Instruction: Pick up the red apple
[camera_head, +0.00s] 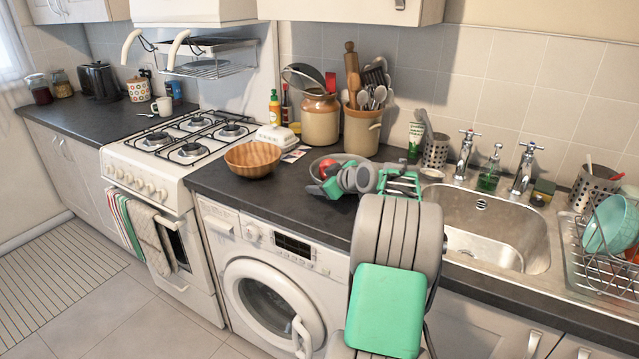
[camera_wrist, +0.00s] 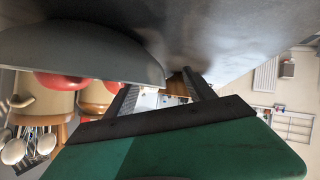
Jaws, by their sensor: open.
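The red apple (camera_head: 327,168) lies in a grey bowl (camera_head: 352,157) on the dark counter, partly hidden by the bowl's side and my gripper. In the wrist view, which is upside down, red fruit (camera_wrist: 62,82) shows past the rim of the grey bowl (camera_wrist: 80,50). A second red patch (camera_wrist: 100,86) shows beside it; I cannot tell if it is another apple. My gripper (camera_head: 322,188) is low over the counter at the near side of the bowl, outside it. In the wrist view, its dark fingers (camera_wrist: 160,88) stand apart with no object held between them.
A wooden bowl (camera_head: 253,158) stands to the left on the counter. Utensil crocks (camera_head: 320,120) stand behind the grey bowl. The sink (camera_head: 485,225) is to the right. The counter (camera_head: 285,198) between the wooden bowl and my gripper is clear.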

